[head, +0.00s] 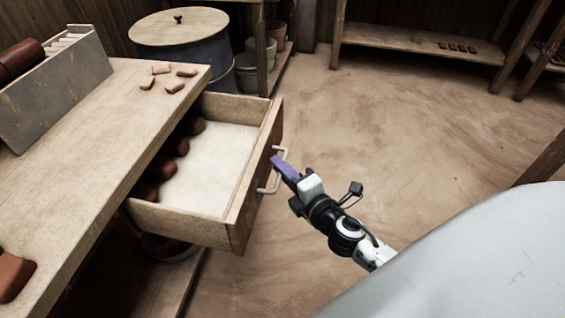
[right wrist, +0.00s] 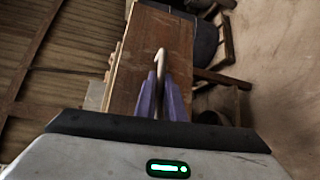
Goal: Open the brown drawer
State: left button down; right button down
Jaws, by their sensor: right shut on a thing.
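The brown drawer (head: 257,170) stands pulled out from under the wooden bench, its inside in full view. Several brown clay pieces lie along its left inner side, on a pale floor. Its light handle (head: 283,155) is on the front face. My right gripper (head: 277,164) is at the handle, its purple fingers shut on it. In the right wrist view the fingers (right wrist: 160,100) close around the handle (right wrist: 161,62) in front of the brown drawer front (right wrist: 150,45). My left gripper is not in view.
The bench top (head: 110,120) holds a grey box (head: 55,85) and several small tan pieces near its far corner. A lidded blue-grey barrel (head: 185,45) stands behind. The floor (head: 400,120) right of the drawer is open. A pale rounded surface fills the lower right.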

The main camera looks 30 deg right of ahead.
jog(key=shift+s+d, duration=0.2)
jog(key=shift+s, duration=0.05)
jog(key=c, duration=2.1)
grip_release()
jog(key=s, duration=0.3)
jog(key=s+r, duration=0.1)
jog(key=s, duration=0.3)
jog(key=s+b, duration=0.1)
jog(key=s, duration=0.2)
jog(key=shift+s+r, duration=0.15)
jog(key=shift+r, duration=0.1)
